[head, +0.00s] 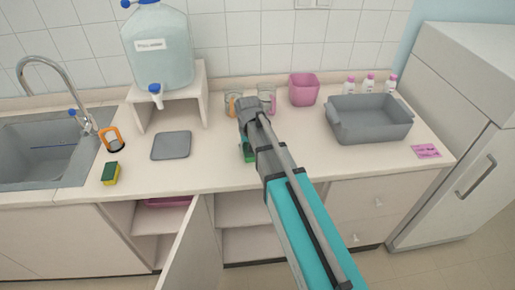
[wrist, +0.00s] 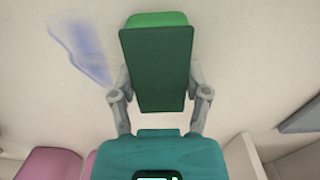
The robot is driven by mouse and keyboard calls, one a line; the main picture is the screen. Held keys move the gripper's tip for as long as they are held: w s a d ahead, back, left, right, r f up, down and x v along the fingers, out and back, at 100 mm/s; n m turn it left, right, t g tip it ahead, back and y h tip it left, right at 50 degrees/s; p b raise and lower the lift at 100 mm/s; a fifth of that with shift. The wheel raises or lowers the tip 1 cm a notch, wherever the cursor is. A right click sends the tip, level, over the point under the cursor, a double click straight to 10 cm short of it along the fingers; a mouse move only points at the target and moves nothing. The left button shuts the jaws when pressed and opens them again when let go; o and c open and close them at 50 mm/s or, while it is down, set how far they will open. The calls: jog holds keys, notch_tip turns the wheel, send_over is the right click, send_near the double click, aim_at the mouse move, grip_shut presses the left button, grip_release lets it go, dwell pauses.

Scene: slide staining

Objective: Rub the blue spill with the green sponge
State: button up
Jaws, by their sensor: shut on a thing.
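My gripper (wrist: 158,92) is shut on the green sponge (wrist: 158,68), which has a dark green face and a lighter green end. The sponge sits between the two grey fingers. In the head view my gripper (head: 247,135) is over the counter, and a bit of the green sponge (head: 249,155) shows under it. The blue spill (wrist: 78,48) is a pale, elongated smear on the light surface, left of the sponge in the wrist view and apart from it in the picture. I cannot make out the spill in the head view. I cannot tell whether the sponge touches the counter.
A grey mat (head: 171,145), beakers (head: 266,92), a pink container (head: 304,89) and a grey tub (head: 369,119) stand on the counter (head: 300,155). A cupboard door (head: 188,247) hangs open below.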

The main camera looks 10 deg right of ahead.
jog(key=shift+a, duration=0.85)
jog(key=shift+f, duration=0.15)
jog(key=shift+s+d, duration=0.1)
jog(key=shift+d, duration=0.1)
jog(key=shift+d, duration=1.8)
jog(key=shift+d, duration=1.95)
